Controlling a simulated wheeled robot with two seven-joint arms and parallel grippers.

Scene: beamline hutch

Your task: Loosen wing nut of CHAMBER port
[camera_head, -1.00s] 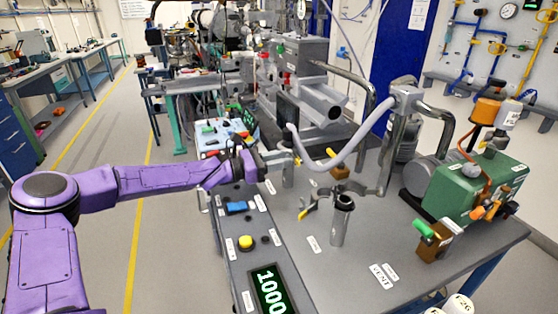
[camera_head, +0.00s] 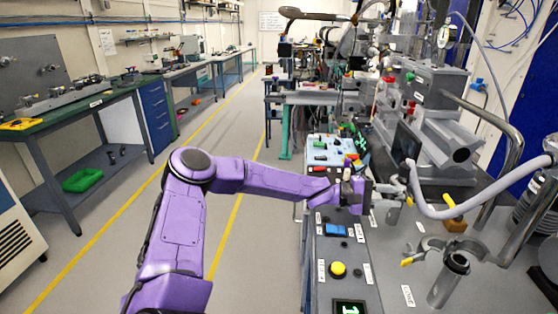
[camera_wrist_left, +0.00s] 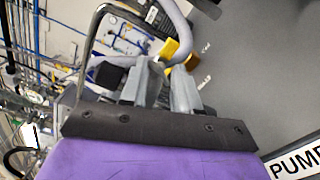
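My left gripper (camera_head: 384,190) is at the left edge of the bench, beside a short upright metal port stub (camera_head: 394,214). A small yellow piece (camera_head: 409,201), possibly a wing nut, shows just right of the fingertips; I cannot tell whether they touch it. In the left wrist view the two grey fingers (camera_wrist_left: 163,78) stand apart with a narrow gap, and no held object is clear. An opened clamp with a yellow wing nut (camera_head: 407,262) is by a nearer upright metal tube (camera_head: 446,282). No CHAMBER label is readable. My right gripper is out of view.
A grey hose (camera_head: 450,211) arches over the bench near the gripper. A brown block with a yellow handle (camera_head: 453,209) stands to the right. The control panel with a yellow button (camera_head: 338,269) lies in front. The aisle floor at left is clear.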

